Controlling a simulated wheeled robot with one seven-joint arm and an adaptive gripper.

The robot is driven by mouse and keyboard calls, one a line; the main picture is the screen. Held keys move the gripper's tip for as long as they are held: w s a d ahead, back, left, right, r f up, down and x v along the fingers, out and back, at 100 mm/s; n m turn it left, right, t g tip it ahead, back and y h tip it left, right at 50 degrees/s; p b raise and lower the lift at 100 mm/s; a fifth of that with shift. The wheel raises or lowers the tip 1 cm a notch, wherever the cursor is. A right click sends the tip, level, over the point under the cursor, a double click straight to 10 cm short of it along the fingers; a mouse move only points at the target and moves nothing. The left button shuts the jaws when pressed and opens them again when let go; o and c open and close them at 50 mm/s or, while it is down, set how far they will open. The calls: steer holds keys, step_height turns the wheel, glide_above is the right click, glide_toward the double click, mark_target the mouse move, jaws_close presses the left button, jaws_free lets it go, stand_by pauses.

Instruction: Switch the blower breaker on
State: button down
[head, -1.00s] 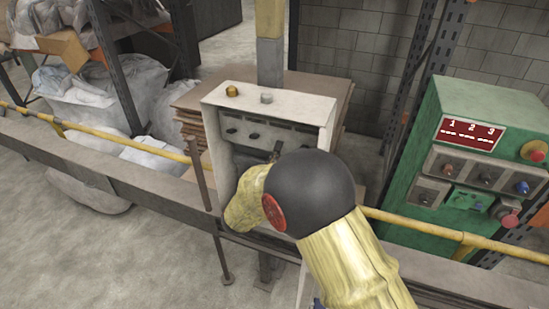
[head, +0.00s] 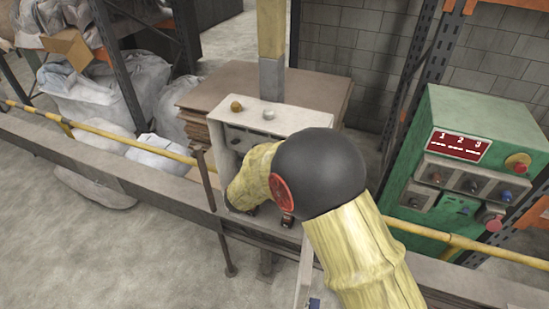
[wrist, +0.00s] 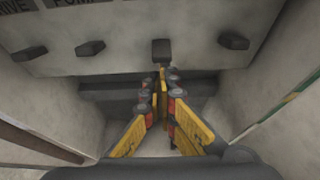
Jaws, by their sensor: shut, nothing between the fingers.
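The pale breaker cabinet (head: 310,118) stands in the middle of the head view, its front mostly hidden by my arm. In the wrist view its panel (wrist: 130,62) carries a row of dark breaker levers: two at left (wrist: 30,53) (wrist: 90,47), one in the middle (wrist: 162,50) and one at right (wrist: 233,41). The middle one looks squarer than its neighbours. Partial labels show above the left ones, one reading PUMP; I cannot tell which lever is the blower breaker. My gripper (wrist: 162,78) is shut and empty, its tips just below the middle lever; contact is unclear.
Cabinet side walls flank my gripper closely, and a dark ledge (wrist: 95,90) lies below the levers. A yellow rail (head: 105,134) runs along the front. A green control box (head: 480,115) stands at right, with stacked cardboard (head: 215,95) behind the cabinet.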

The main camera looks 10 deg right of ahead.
steer(key=r+g+y+p, duration=0.1)
steer(key=p, duration=0.1)
steer(key=shift+s+g+p, duration=0.1)
steer(key=shift+g+p, duration=0.2)
steer(key=shift+p, duration=0.1)
steer(key=shift+r+p, duration=0.5)
steer(key=shift+r, duration=0.4)
steer(key=shift+a, duration=0.1)
